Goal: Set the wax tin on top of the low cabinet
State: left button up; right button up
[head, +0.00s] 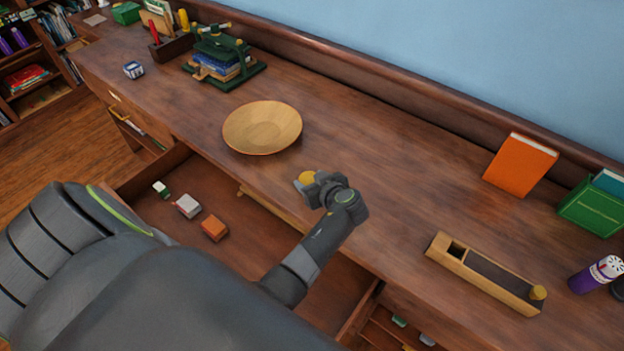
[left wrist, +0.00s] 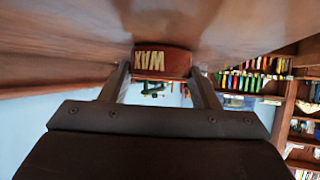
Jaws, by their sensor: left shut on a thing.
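The wax tin (left wrist: 162,63) is between the fingers of my left gripper (left wrist: 163,80) in the left wrist view, a dark red side with upside-down "WAX" lettering. In the head view a yellow round top (head: 307,176) shows at the tips of my left gripper (head: 311,184), which is shut on the tin. The low cabinet (head: 400,190) is long brown wood. The gripper and tin are over its top near the front edge, right of the wooden bowl. I cannot tell whether the tin touches the top. My right gripper is not in view.
The wooden bowl (head: 262,127) stands left of the gripper. An open drawer (head: 255,235) below holds small boxes. A green press (head: 222,55) is at the far left. The middle top is clear.

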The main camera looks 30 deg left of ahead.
pick_arm(q)
jog(key=shift+f, duration=0.1)
jog(key=o, duration=1.1)
jog(key=shift+c, duration=0.2)
